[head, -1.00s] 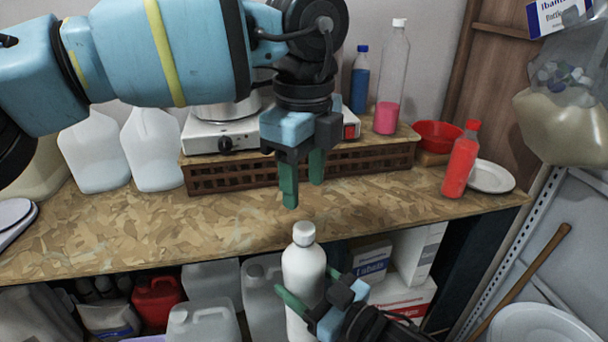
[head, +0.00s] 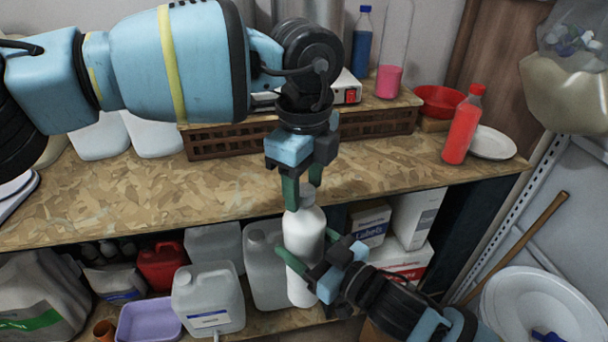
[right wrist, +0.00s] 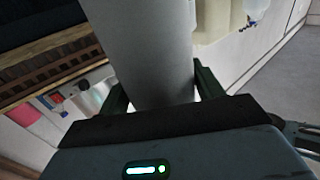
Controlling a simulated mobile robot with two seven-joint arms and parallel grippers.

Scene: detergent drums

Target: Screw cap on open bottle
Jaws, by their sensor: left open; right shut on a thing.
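The white bottle (head: 304,240) is upright in front of the shelf unit. A pale cap (head: 307,190) sits at the top of its neck; I cannot tell how tightly it is seated. My right gripper (head: 312,262) is shut on the bottle's body from the lower right. In the right wrist view the bottle (right wrist: 145,50) stands between the two green fingers (right wrist: 162,92). My left gripper (head: 303,188) points down from above, open, with its fingers on either side of the cap. The left finger partly hides the cap and neck.
The wooden worktop (head: 130,205) lies behind the bottle, with a red bottle (head: 462,128), a red bowl (head: 438,100) and a white plate (head: 492,142). Below, jugs (head: 207,300), a purple tub (head: 150,322) and boxes (head: 415,215) fill the lower shelf.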

